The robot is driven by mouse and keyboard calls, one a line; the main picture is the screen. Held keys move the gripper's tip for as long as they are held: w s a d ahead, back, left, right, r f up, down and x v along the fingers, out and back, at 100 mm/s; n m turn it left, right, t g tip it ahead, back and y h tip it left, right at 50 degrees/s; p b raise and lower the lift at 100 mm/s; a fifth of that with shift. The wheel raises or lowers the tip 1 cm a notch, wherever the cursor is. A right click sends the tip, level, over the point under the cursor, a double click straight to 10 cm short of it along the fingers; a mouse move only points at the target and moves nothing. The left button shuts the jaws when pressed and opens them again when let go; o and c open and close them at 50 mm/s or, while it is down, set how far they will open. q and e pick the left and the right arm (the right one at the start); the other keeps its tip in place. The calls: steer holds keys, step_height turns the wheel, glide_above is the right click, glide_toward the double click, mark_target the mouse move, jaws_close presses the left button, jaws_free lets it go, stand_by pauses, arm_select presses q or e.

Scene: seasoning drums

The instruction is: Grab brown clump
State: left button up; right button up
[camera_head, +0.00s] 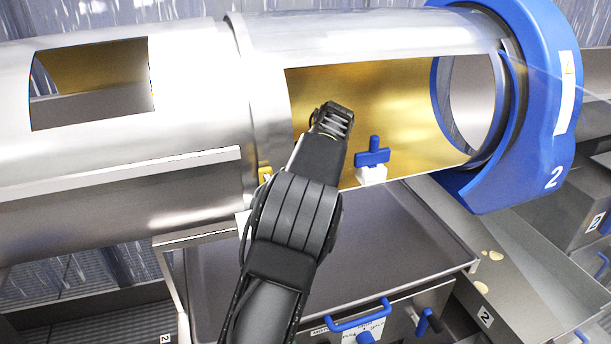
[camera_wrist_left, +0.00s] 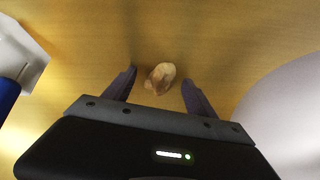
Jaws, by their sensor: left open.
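The brown clump (camera_wrist_left: 160,77) shows in the left wrist view as a small tan-brown lump on the golden inner wall of the drum (camera_wrist_left: 220,40). It sits between and slightly beyond the two dark fingertips of my left gripper (camera_wrist_left: 158,84). The fingers are apart, with visible gaps on both sides of the clump. In the head view my left gripper (camera_head: 335,118) reaches into the large opening of the metal drum (camera_head: 400,100). The clump cannot be made out there. My right gripper is not in view.
A blue T-shaped handle (camera_head: 372,155) on a white block stands at the opening's lower edge, right of my gripper. A blue ring (camera_head: 550,110) marked 2 surrounds the drum's right end. A grey tray (camera_head: 340,250) lies below. Pale chips (camera_head: 495,255) lie on the chute at right.

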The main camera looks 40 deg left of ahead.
arm_select(q)
steer(key=shift+c, duration=0.6)
jaws_close()
stand_by(0.4)
